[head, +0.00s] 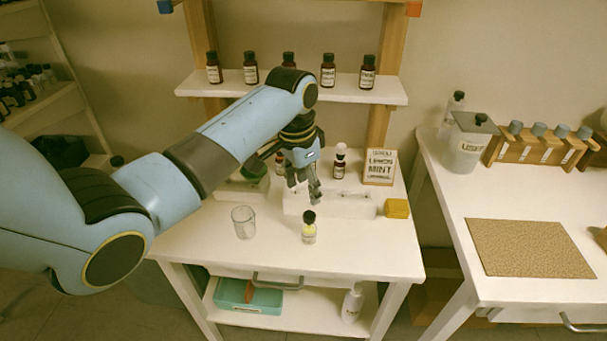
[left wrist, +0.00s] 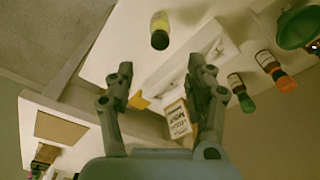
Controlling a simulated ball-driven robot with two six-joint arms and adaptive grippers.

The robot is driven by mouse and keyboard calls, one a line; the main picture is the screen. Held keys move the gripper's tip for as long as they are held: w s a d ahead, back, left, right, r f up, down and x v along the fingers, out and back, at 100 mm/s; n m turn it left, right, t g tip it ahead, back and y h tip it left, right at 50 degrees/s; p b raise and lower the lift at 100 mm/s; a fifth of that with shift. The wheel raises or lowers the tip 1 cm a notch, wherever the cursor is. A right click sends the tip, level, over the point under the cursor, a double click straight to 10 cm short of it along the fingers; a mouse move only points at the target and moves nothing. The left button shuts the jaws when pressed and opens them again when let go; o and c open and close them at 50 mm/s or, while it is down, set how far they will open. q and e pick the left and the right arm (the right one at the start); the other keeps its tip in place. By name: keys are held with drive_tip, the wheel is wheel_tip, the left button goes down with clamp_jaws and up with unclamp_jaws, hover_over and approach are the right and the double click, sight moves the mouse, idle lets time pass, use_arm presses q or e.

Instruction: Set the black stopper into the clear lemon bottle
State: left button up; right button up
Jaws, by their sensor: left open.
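The clear lemon bottle (head: 309,234) with pale yellow liquid stands upright on the white table in the head view; the left wrist view shows it at the top (left wrist: 160,20). The black stopper (head: 309,216) sits at the bottle's mouth, in line with it; it also shows in the left wrist view (left wrist: 160,41). How deep it is seated I cannot tell. My left gripper (head: 306,187) is open and empty, above and behind the bottle, apart from it. Its two fingers also show in the left wrist view (left wrist: 161,66). My right gripper is not in view.
A glass beaker (head: 244,223) stands left of the bottle. Behind are a white rack (head: 345,206), a yellow block (head: 397,208), a lemon mint sign (head: 380,167) and small brown bottles. The table front is clear. A shelf (head: 290,88) holds several brown bottles.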

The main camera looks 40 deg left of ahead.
use_arm(q)
drive_tip(key=shift+s+r, duration=0.2)
drive_tip(key=shift+r, duration=1.45)
